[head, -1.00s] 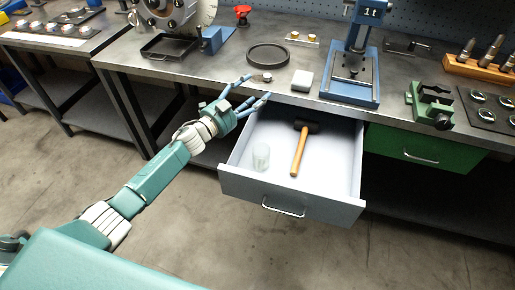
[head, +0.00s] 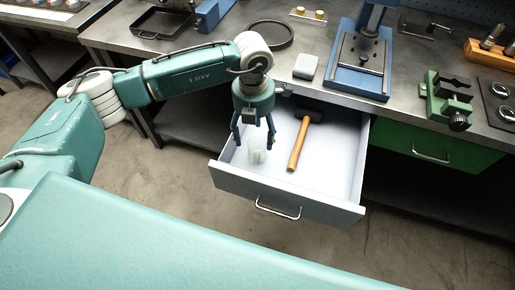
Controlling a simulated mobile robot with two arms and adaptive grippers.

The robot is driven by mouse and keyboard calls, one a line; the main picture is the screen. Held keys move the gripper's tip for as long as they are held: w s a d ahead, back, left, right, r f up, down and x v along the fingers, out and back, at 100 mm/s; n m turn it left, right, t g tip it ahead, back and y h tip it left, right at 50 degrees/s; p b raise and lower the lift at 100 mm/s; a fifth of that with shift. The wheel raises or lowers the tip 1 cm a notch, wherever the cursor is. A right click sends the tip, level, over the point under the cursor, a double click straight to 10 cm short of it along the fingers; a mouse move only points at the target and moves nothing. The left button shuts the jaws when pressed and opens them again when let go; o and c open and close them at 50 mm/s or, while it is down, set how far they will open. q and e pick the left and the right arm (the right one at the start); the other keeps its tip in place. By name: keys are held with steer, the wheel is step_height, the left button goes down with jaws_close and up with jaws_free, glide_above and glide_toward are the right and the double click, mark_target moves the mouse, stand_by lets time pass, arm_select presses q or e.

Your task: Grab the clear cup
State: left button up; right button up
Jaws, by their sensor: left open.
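The clear cup (head: 257,156) stands in the open drawer (head: 318,202), toward its left side. It is see-through and pale against the light drawer floor. My left gripper (head: 254,147) points down into the drawer with its blue fingers open. The fingers are spread to either side of the upper part of the cup in the picture. I cannot tell whether they touch it. My right gripper is not in view.
A mallet (head: 298,145) with a wooden handle lies in the drawer right of the cup. Above are a pale block (head: 306,66), a black ring (head: 268,37) and a blue press (head: 361,62) on the bench. A green vise (head: 448,97) stands further right.

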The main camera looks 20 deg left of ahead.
mark_target(257, 147)
arm_select(q)
steer(key=shift+f, duration=0.7)
steer(key=f, duration=0.1)
steer(key=f+p, duration=0.1)
steer(key=f, duration=0.2)
steer(key=shift+d+f, duration=0.25)
steer(key=shift+f, duration=0.35)
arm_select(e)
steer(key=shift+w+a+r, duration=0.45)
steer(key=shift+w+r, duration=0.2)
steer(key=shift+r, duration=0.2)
arm_select(q)
steer(key=shift+c, duration=0.5)
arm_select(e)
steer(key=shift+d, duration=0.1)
arm_select(q)
steer(key=c, duration=1.2)
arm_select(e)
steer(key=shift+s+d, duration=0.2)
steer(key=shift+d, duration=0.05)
